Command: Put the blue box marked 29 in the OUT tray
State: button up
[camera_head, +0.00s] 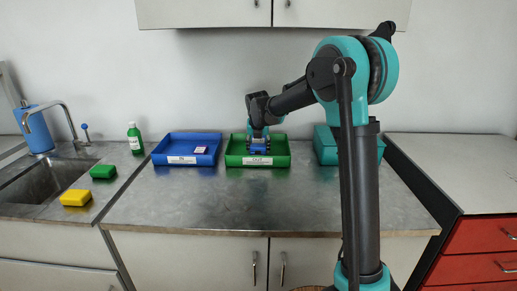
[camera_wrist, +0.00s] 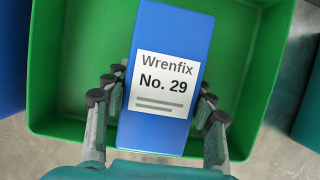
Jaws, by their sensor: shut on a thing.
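The blue box marked 29 (camera_wrist: 165,40) has a white label reading "Wrenfix No. 29" in the wrist view. My gripper (camera_wrist: 158,95) is shut on its two long sides. In the head view the box (camera_head: 257,150) and my gripper (camera_head: 258,141) are at the green tray (camera_head: 283,160); the tray's front label ends in "UT" or similar but is too small to read surely. In the wrist view the green tray (camera_wrist: 45,70) lies below and around the box. I cannot tell whether the box touches the tray floor.
A blue tray (camera_head: 168,159) with a small labelled item (camera_head: 201,150) stands left of the green tray. A teal container (camera_head: 325,146) stands at right, partly behind my arm. A sink (camera_head: 45,180), green bottle (camera_head: 134,139) and two sponges are at left. The front counter is clear.

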jog(key=shift+f, duration=0.15)
jog(key=o, duration=1.4)
jog(key=v, duration=1.2)
jog(key=shift+s, duration=0.1)
